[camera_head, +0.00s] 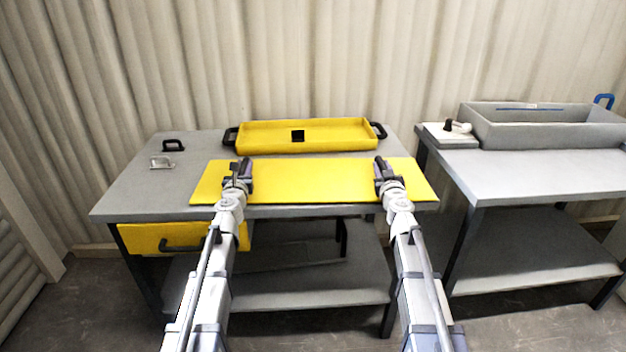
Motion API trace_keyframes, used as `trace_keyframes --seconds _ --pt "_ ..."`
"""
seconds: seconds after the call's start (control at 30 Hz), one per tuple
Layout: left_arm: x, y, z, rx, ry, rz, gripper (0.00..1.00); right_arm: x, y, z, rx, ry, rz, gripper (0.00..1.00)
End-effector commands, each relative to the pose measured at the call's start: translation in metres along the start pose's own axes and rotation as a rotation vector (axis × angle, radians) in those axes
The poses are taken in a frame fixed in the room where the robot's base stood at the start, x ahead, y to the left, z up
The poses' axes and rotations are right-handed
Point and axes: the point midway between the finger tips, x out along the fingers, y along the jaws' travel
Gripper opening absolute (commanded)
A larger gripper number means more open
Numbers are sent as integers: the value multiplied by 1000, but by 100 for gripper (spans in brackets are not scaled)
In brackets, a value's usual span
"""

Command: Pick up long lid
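The long lid (312,180) is a flat yellow panel over the front half of the left grey table. I cannot tell whether it rests on the top or is held slightly above it. My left gripper (240,170) is over the lid's left part, and my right gripper (384,170) is over its right part. Dark parts show at both grippers, but I cannot make out handles or the gap between the fingers. A long yellow tank (345,147) with black end handles stands behind the lid, with a black square on it.
The left table (130,190) also bears a dark handle-shaped piece (173,145) and a pale one (162,162). A yellow drawer (140,238) is under it. The right table (500,178) bears a grey tank (545,134) and a small box (450,138); its front is clear.

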Motion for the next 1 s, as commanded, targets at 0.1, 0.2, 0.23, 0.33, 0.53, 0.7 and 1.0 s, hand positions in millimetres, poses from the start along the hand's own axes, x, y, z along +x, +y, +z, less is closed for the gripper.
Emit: trace_keyframes --seconds 0.1,0.2,0.23,0.33,0.53,0.7,1.0 --pt "0 0 0 0 0 1 10 0 1 0 0 0 1 12" --pt "0 0 0 0 0 1 0 0 1 0 0 0 1 1" --pt "0 0 0 0 0 1 0 0 1 0 0 0 1 0" --pt "0 0 0 0 0 1 0 0 1 0 0 0 2 0" --pt "0 1 0 0 0 1 0 0 1 0 0 0 2 0" --pt "0 1 0 0 0 1 0 0 1 0 0 0 2 0" --pt "0 1 0 0 0 2 0 0 1 0 -1 0 2 0"
